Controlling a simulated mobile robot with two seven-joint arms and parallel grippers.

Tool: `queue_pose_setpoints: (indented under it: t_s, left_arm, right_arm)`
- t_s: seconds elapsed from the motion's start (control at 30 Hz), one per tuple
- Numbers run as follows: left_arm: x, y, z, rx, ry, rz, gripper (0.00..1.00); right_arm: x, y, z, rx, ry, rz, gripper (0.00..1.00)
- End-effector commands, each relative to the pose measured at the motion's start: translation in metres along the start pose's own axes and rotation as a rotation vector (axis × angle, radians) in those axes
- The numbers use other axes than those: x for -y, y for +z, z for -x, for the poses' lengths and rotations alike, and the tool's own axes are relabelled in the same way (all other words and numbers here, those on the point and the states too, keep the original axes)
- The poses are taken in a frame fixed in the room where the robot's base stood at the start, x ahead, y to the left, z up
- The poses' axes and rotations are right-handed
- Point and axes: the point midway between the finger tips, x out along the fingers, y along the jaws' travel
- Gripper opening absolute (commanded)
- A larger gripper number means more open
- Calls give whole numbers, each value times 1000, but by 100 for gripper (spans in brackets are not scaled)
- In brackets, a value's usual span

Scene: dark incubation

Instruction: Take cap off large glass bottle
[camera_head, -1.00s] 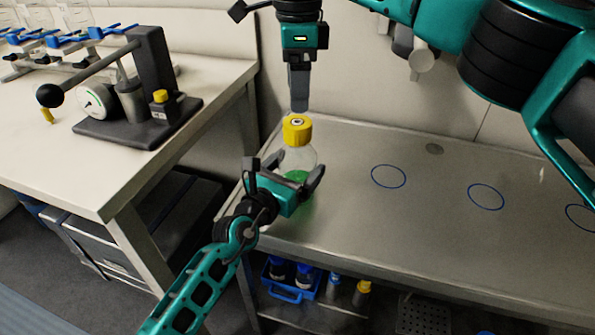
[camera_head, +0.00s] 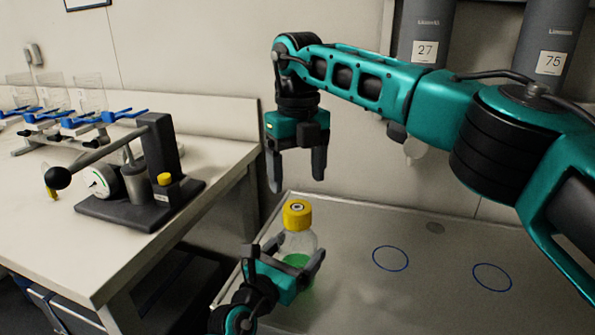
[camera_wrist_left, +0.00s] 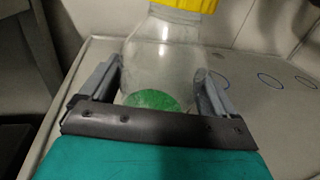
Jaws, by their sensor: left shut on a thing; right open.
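The large glass bottle (camera_head: 299,244) stands upright at the left end of the metal bench, with green contents low inside. Its yellow cap (camera_head: 297,214) is on its neck. My left gripper (camera_head: 296,262) is shut around the bottle's body, below the cap. In the left wrist view, its fingers (camera_wrist_left: 158,88) lie on both sides of the clear glass (camera_wrist_left: 160,55), and the cap (camera_wrist_left: 186,4) is cut off at the top edge. My right gripper (camera_head: 297,184) is open and empty, pointing down just above the cap, with its fingers spread to either side.
The metal bench (camera_head: 360,290) is bare around blue ring marks (camera_head: 391,258). A white table (camera_head: 60,235) at left holds a dark lever press (camera_head: 150,190) with a small yellow-capped vial (camera_head: 165,180). Grey cylinders (camera_head: 428,32) stand behind my right arm.

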Motion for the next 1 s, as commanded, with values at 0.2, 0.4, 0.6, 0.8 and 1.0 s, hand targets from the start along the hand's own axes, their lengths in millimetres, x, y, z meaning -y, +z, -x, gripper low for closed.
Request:
queue_pose_setpoints:
  t_s: [0.2, 0.4, 0.6, 0.8, 1.0]
  left_arm:
    - [0, -1, 0, -1, 0, 0, 4]
    - [0, -1, 0, -1, 0, 0, 4]
    - [0, -1, 0, -1, 0, 0, 4]
    - [0, -1, 0, -1, 0, 0, 4]
    - [0, -1, 0, -1, 0, 0, 4]
  right_arm:
    - [0, 0, 0, 0, 0, -410, 77]
    - [0, 0, 0, 1, 1, -788, 77]
    - [0, 0, 0, 1, 1, -1165, 77]
    - [0, 0, 0, 1, 0, -1543, 77]
    - [0, 0, 0, 1, 0, -1916, 77]
